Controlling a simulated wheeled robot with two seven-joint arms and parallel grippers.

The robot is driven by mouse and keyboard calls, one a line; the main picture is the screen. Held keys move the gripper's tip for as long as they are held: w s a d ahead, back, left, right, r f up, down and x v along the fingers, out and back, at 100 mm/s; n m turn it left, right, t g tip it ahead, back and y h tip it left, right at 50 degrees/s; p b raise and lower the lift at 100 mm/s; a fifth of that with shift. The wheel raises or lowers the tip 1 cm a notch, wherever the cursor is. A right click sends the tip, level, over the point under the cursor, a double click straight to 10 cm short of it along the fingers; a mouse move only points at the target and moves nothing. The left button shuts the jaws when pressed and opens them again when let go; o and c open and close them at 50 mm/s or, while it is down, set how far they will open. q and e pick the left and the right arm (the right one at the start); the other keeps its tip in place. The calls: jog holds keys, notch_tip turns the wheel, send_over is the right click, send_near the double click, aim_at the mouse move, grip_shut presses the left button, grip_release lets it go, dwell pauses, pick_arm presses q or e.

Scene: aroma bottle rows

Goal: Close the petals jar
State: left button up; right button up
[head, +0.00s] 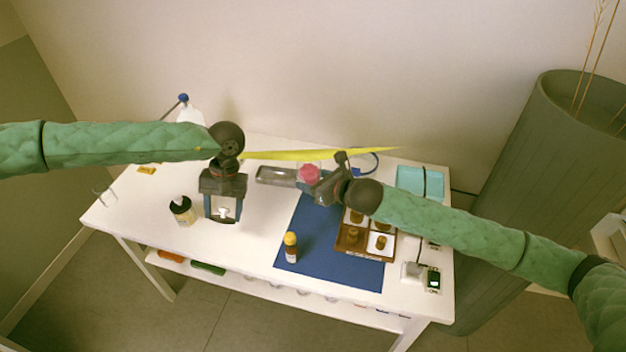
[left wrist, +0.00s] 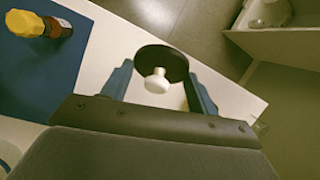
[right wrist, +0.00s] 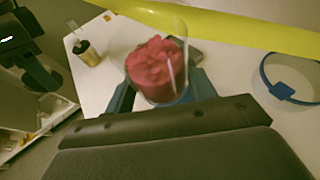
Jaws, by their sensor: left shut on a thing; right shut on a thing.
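The petals jar is a clear glass (head: 308,173) with pink-red petals inside; it also shows in the right wrist view (right wrist: 157,68). My right gripper (head: 318,186) is shut on the jar, which looks open at the top. My left gripper (head: 222,211) is shut on a dark round lid (left wrist: 164,60) with a white knob, to the left of the jar and apart from it. In the left wrist view the lid sits between the two fingers (left wrist: 160,88). In the head view the lid is mostly hidden by the gripper.
An amber bottle with a yellow cap (head: 291,250) stands on the blue mat (head: 314,243), left of a brown sectioned box (head: 365,255). A black-capped bottle (head: 182,210) stands near my left gripper. A long yellow strip (head: 285,155) spans behind the jar.

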pick_arm(q)
jog(key=w+d+r+m+t+h, duration=0.15)
jog(key=w+d+r+t, duration=0.35)
jog(key=d, duration=0.6)
notch_tip(320, 180, up, 10)
jog(key=r+m+t+h, duration=0.1)
jog(key=t+h, duration=0.2)
send_over(309, 174)
jog(key=w, duration=0.3)
jog(key=shift+s+a+f, duration=0.1)
jog(key=shift+s+f, duration=0.1)
jog(key=shift+f, duration=0.05)
jog(key=shift+f, duration=0.15)
jog(key=shift+f, duration=1.9)
jog(key=shift+h, duration=0.25)
jog(key=shift+f, duration=0.85)
jog(key=shift+f, duration=0.6)
jog(key=o, duration=1.1)
jog(key=shift+o, duration=0.2)
